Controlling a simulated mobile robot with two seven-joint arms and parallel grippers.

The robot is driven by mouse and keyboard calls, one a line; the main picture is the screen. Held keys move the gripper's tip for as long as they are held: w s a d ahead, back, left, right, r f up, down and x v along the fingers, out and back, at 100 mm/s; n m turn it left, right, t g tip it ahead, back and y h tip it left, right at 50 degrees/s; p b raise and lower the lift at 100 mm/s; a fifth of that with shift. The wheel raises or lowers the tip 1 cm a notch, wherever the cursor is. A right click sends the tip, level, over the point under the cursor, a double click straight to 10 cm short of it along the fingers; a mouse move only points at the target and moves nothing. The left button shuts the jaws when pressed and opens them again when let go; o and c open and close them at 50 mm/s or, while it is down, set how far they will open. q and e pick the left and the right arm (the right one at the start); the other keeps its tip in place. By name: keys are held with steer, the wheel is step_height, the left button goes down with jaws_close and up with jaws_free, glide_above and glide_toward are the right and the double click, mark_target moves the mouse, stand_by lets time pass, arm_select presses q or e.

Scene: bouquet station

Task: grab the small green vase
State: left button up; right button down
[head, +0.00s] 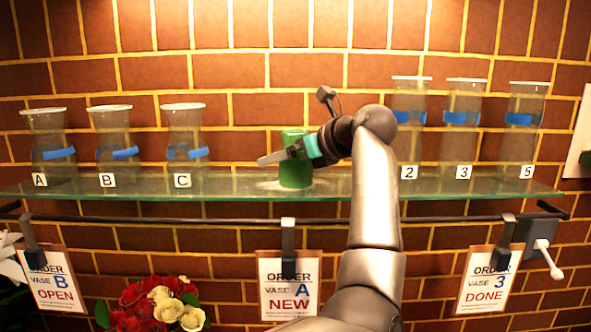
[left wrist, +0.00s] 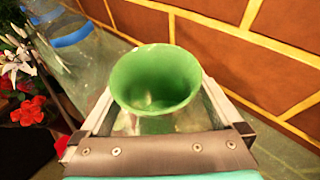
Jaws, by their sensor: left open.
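The small green vase (head: 296,178) stands upright on the glass shelf (head: 245,187), between the two groups of clear vases. My left gripper (head: 272,156) is at the vase from the right in the head view, with one finger crossing in front of it. In the left wrist view, the vase's open round mouth (left wrist: 155,80) shows between the two spread fingers (left wrist: 158,108). The gripper is open, with a finger on either side of the vase. Contact with the fingers cannot be told. My right gripper is not in view.
Clear vases A, B and C (head: 112,145) stand left on the shelf; vases 2, 3 and 5 (head: 462,130) stand right. The brick wall (head: 240,110) is close behind. Order cards (head: 290,290) hang from a rail below. Red and cream flowers (head: 160,305) are at lower left.

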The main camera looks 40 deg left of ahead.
arm_select(q)
steer(key=shift+d, duration=0.1)
steer(key=shift+c, duration=0.2)
jaws_close()
stand_by(0.5)
steer(key=shift+r, duration=0.1)
